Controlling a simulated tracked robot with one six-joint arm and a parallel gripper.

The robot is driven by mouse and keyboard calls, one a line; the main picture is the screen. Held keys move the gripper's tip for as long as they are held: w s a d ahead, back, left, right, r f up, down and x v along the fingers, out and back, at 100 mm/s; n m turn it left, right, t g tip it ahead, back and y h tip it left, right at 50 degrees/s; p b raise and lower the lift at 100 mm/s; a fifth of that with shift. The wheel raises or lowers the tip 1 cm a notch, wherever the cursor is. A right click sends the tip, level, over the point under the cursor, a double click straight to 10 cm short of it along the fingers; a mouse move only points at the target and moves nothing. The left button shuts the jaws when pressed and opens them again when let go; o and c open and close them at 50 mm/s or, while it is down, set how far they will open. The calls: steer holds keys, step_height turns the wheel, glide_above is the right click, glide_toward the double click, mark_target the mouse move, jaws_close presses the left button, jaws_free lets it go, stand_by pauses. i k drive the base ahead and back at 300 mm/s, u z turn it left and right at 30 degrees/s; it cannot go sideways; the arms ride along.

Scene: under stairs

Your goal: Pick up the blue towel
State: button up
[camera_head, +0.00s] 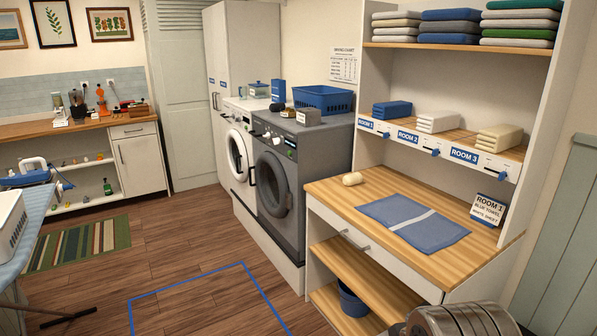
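A folded blue towel (392,110) lies on the upper shelf of the wooden unit at the right, above the "ROOM 1" label (366,124). A flat blue cloth or mat (400,215) with a white stripe lies spread on the wooden counter (345,195) below. A card (488,211) at the counter's right reads "ROOM 1, BLUE TOWEL, WHITE SHEET". My gripper's fingers are not in view. A ribbed metal part at the bottom right may be mine; I cannot tell.
White folded cloths (438,122) and cream ones (499,137) sit right of the blue towel. Blue tape (190,283) marks clear floor.

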mark_target(390, 110)
steer(key=u, duration=0.4)
steer(key=i, duration=0.7)
steer(key=u, duration=0.35)
steer(key=i, duration=1.4)
steer(key=z, duration=0.3)
steer(key=i, duration=1.25)
steer(key=z, duration=0.4)
